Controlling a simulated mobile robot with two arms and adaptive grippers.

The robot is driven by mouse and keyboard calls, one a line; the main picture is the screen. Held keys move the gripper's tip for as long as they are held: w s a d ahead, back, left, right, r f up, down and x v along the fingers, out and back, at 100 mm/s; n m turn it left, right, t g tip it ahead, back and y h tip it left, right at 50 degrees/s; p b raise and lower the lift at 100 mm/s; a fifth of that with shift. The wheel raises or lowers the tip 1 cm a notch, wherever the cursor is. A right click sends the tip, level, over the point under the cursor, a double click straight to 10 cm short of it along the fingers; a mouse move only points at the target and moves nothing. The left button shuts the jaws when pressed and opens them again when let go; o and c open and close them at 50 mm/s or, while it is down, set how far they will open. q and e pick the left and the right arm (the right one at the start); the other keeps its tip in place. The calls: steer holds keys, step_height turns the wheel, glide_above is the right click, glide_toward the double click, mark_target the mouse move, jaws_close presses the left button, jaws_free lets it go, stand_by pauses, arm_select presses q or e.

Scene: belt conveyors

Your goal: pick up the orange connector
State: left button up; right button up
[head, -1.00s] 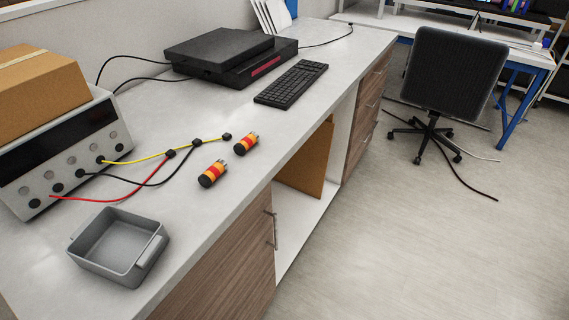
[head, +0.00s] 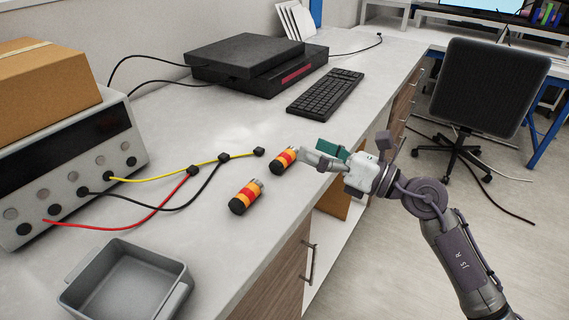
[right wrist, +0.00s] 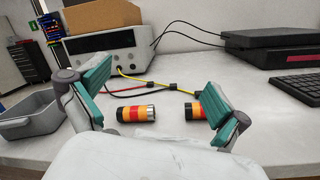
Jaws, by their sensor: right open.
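Two orange connectors with red bands and dark ends lie on the grey desk. The nearer orange connector (head: 245,197) is left of the farther orange connector (head: 285,159). My right gripper (head: 322,157) is open and empty at the desk's front edge, close to the farther connector. In the right wrist view, the nearer connector (right wrist: 136,113) shows between the open fingers of my right gripper (right wrist: 160,108), some way ahead of them. The farther connector (right wrist: 195,111) is partly hidden behind the right finger there. My left gripper is not in view.
A grey tray (head: 75,296) stands at the desk's near left. An instrument (head: 72,160) with a cardboard box (head: 45,92) on top has yellow, red and black cables running toward the connectors. A keyboard (head: 325,94) lies beyond. The desk between tray and connectors is mostly clear.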

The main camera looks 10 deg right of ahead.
mark_target(286, 155)
steer(key=w+d+f+n+g+h, duration=0.3)
steer(key=w+d+f+n+h, duration=0.1)
steer(key=d+f+h, duration=0.15)
steer(key=p+x, duration=0.1)
steer(key=x, duration=0.6)
steer(key=shift+w+a+f+p, duration=0.15)
steer(key=shift+a+f+p, duration=0.05)
steer(key=shift+a+p, duration=0.2)
steer(key=shift+w+a+f, duration=0.1)
steer(key=shift+w+a, duration=0.2)
steer(key=shift+w, duration=0.1)
steer(key=p+x, duration=0.1)
steer(key=x, duration=0.2)
steer(key=shift+w+a+f+p, duration=0.1)
steer(key=shift+w+f+p, duration=0.05)
steer(key=shift+w+p, duration=0.2)
steer(key=shift+w+a+f, duration=0.25)
steer(key=shift+w, duration=0.05)
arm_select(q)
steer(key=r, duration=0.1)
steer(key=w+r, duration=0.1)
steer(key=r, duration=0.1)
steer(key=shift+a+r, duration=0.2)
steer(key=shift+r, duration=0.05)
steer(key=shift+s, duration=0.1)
arm_select(e)
steer(key=shift+s+d, duration=0.1)
steer(key=c, duration=1)
